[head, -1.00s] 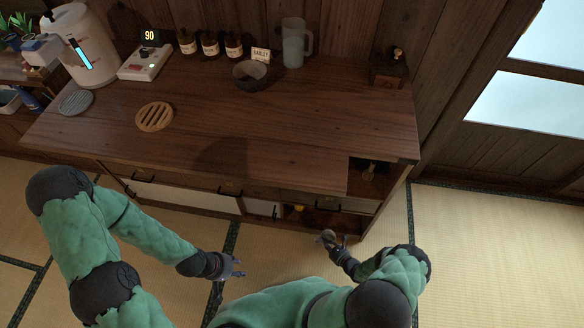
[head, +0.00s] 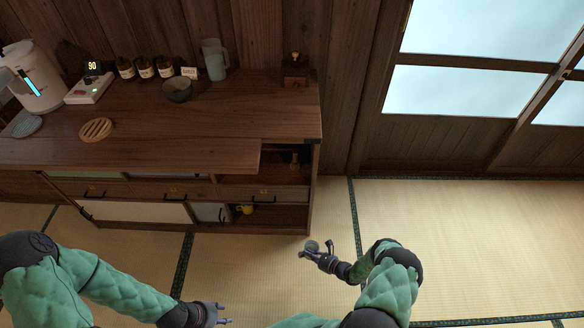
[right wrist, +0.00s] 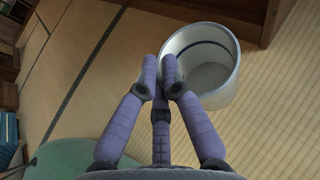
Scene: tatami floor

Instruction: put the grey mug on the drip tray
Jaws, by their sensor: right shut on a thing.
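The light grey mug (right wrist: 215,72) is held by its side in my right gripper (right wrist: 161,65), its open mouth facing the right wrist camera. In the head view the mug (head: 312,246) is small, and my right gripper (head: 319,251) holds it over the tatami in front of the cabinet's right end. A round, grey, ribbed disc (head: 27,126), which looks like the drip tray, lies at the far left of the counter below the white dispenser. My left gripper (head: 224,313) is empty and looks open, low at the bottom of the head view.
The wooden counter (head: 200,125) holds a round slatted wooden trivet (head: 97,130), dark bowl (head: 177,90), pitcher (head: 214,60), several brown bottles and a "90" display unit (head: 90,88). The white dispenser (head: 35,78) stands far left. A yellow cup (head: 245,209) sits in the lower shelf.

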